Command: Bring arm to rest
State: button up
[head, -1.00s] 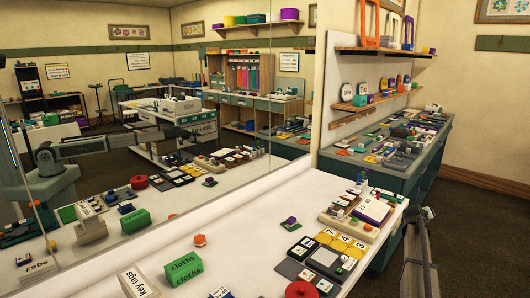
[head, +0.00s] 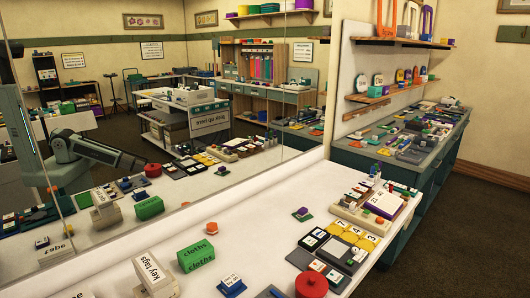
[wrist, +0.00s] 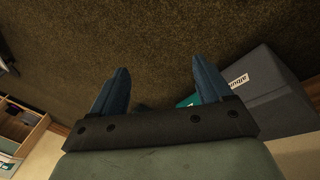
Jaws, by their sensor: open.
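My gripper (wrist: 158,85) shows in the wrist view with its two blue-grey fingers spread apart and nothing between them. It points toward brown carpet (wrist: 150,40). In the head view my gripper is not seen directly. The large mirror (head: 200,110) on the left shows a reflection of a teal and dark grey arm (head: 105,152), stretched out sideways above the reflected table; its gripper end is too small to judge.
A white table (head: 255,262) holds a green cloths box (head: 197,255), a key tags box (head: 153,275), a red round pot (head: 311,284) and a tray with a calendar (head: 383,202). A teal counter (head: 370,160) stands behind. A grey box (wrist: 275,85) is near the right finger.

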jog(key=s+a+f+g+y, duration=0.1)
jog(key=s+a, duration=0.5)
jog(key=s, duration=0.6)
jog(key=s+a+f+g+y, duration=0.1)
jog(key=s+a+f+g, duration=0.2)
jog(key=s+a, duration=0.4)
jog(key=s+a+f+g+y, duration=0.1)
jog(key=s+a+g, duration=0.3)
jog(key=s, duration=1.3)
jog(key=a+f, duration=0.1)
jog(key=a, duration=0.2)
jog(key=shift+f+n, duration=0.3)
jog(key=shift+s, duration=0.1)
